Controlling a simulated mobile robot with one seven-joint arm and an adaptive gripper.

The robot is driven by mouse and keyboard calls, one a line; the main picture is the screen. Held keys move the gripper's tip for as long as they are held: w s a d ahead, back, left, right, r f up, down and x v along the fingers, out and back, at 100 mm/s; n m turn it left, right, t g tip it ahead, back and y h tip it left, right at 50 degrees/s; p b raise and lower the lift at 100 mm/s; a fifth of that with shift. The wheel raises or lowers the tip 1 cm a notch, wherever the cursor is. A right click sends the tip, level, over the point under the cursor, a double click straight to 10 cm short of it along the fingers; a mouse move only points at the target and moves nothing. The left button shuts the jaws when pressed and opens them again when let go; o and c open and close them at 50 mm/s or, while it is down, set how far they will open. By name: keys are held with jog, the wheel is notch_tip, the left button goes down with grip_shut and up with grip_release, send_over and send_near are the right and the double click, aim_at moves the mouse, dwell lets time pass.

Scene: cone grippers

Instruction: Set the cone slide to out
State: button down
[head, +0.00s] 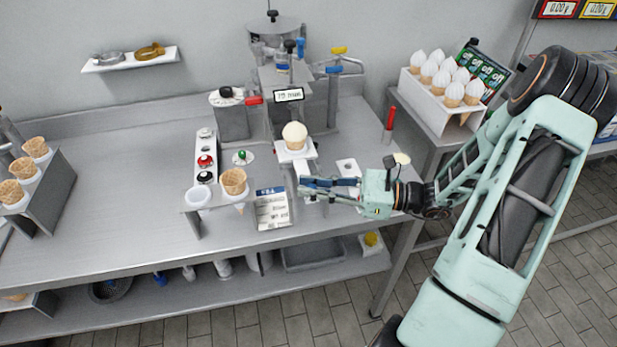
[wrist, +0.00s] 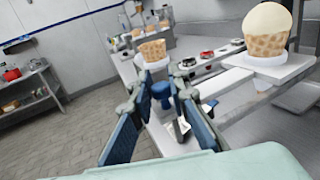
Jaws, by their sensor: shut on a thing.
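The cone slide (head: 299,153) is a white plate at the dispenser, with a filled cone (head: 294,136) standing upright on it. In the wrist view the slide plate (wrist: 268,72) shows at right, with the filled cone (wrist: 268,30) on it. My gripper (head: 305,187) is just in front of and below the plate, at the right of the price sign. In the wrist view my gripper (wrist: 163,88) is shut on a blue knob (wrist: 161,94) between its fingertips. How the knob joins the slide is hidden.
An empty cone (head: 233,182) stands in a holder left of the sign (head: 271,208). A rack of white-topped cones (head: 444,81) stands back right.

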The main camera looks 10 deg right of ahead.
jog(key=s, duration=0.8)
jog(key=shift+s+p, duration=0.3)
jog(key=shift+p, duration=0.15)
jog(key=shift+f, duration=0.1)
jog(key=c, duration=1.8)
grip_release()
jog(key=shift+s, duration=0.15)
jog(key=shift+c, duration=0.2)
jog(key=v, duration=1.2)
